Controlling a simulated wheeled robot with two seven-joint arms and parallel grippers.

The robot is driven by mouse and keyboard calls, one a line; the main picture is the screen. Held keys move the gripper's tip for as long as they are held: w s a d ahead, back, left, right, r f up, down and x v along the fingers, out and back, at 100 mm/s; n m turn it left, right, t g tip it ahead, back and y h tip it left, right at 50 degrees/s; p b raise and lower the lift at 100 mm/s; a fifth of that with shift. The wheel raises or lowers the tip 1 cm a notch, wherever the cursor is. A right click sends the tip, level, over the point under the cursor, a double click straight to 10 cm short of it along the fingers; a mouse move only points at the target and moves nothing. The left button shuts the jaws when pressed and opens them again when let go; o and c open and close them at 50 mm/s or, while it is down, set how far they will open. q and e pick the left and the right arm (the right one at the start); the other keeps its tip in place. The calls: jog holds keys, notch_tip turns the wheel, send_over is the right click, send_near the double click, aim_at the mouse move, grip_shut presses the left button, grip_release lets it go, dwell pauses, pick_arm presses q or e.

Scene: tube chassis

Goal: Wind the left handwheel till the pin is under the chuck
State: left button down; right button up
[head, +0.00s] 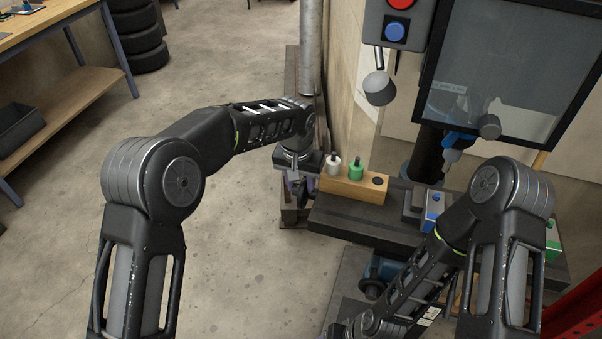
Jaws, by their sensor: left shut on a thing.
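My left gripper (297,186) is at the left end of the dark machine table (335,220), pointing down. It is shut on the left handwheel, which is mostly hidden behind the fingers, so its exact grip is unclear. A blue block with a small upright pin (435,197) sits on the table beside a grey block. The chuck (451,156) seems to be the grey tip below the blue part in front of the dark column, up and right of the pin. My right arm crosses the table's front; its gripper is not visible.
A wooden rack (352,187) at the table's left holds a white peg and a green peg, beside a dark hole. A green block (552,238) is at the right.

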pick_arm(q)
jog(key=shift+w+a, duration=0.15)
jog(key=shift+a, duration=0.15)
jog(key=c, duration=1.1)
grip_release()
jog(key=shift+a, duration=0.1)
jog(key=shift+o, duration=0.3)
jog(key=shift+d+r, duration=0.1)
jog(key=shift+d, duration=0.1)
jog(key=shift+s+a+r+b, duration=0.1)
jog(key=shift+s+r+b, duration=0.1)
jog(key=shift+r, duration=1.05)
jog(key=shift+s+a+r+b, duration=0.1)
jog(key=shift+s+r+b, duration=0.1)
jog(key=shift+r, duration=1.1)
jog(key=shift+s+a+r+b, duration=0.1)
jog(key=shift+s+r, duration=0.1)
jog(key=shift+r, duration=1.05)
